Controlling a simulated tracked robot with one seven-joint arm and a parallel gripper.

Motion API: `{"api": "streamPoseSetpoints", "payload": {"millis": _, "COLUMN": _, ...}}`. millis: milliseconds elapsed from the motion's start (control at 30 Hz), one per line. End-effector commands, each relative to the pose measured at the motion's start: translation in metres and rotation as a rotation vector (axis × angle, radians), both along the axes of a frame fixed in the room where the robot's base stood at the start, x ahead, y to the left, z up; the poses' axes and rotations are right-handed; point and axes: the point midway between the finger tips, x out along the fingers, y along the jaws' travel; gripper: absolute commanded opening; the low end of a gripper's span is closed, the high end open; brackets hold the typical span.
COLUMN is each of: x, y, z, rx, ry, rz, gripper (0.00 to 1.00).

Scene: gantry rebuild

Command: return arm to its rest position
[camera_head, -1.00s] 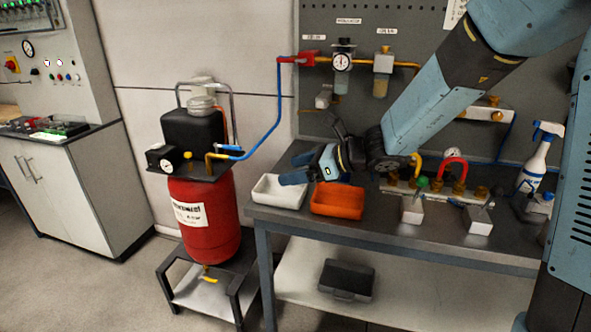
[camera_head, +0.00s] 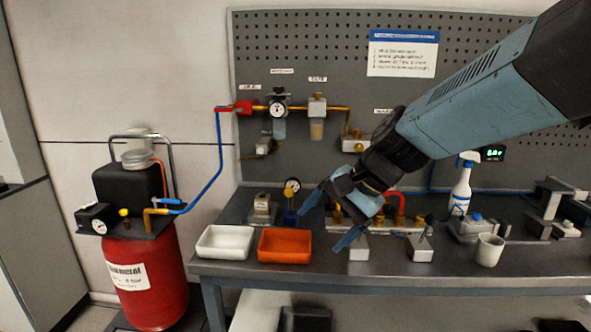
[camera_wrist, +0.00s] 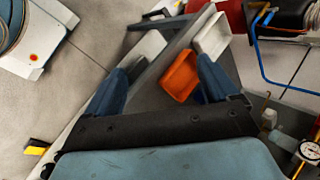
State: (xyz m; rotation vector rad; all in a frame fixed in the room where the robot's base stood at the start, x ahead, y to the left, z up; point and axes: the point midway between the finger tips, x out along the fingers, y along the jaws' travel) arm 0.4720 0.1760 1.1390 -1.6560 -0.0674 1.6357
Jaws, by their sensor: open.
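My arm reaches in from the upper right in the head view. My gripper (camera_head: 328,222) is open with its two blue fingers apart, and nothing shows between them. It hangs over the workbench (camera_head: 228,268), to the right of the orange tray (camera_head: 285,246). In the wrist view my gripper (camera_wrist: 160,85) also shows spread fingers, with the bench edge and the orange tray (camera_wrist: 181,76) beyond them. Part of the manifold on the bench is hidden behind my gripper.
A white tray (camera_head: 225,242) sits left of the orange one. A red compressor tank (camera_head: 150,285) stands left of the bench with a blue hose (camera_head: 217,165). A spray bottle (camera_head: 462,185) and a white mug (camera_head: 489,250) stand at the right. A pegboard (camera_head: 350,90) rises behind.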

Motion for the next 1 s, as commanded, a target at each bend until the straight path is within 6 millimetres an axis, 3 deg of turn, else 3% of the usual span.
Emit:
{"api": "streamPoseSetpoints", "payload": {"millis": 300, "x": -0.042, "y": -0.096, "z": 0.019, "rx": -0.372, "ry": -0.290, "rz": 0.209, "gripper": 0.87}}
{"api": "streamPoseSetpoints", "payload": {"millis": 500, "x": -0.067, "y": -0.147, "z": 0.030, "rx": -0.595, "ry": -0.404, "rz": 0.314, "gripper": 0.87}}
{"api": "streamPoseSetpoints", "payload": {"millis": 700, "x": -0.079, "y": -0.173, "z": 0.036, "rx": -0.716, "ry": -0.448, "rz": 0.366, "gripper": 0.87}}
{"api": "streamPoseSetpoints", "payload": {"millis": 1000, "x": -0.081, "y": -0.177, "z": 0.037, "rx": -0.735, "ry": -0.453, "rz": 0.375, "gripper": 0.87}}
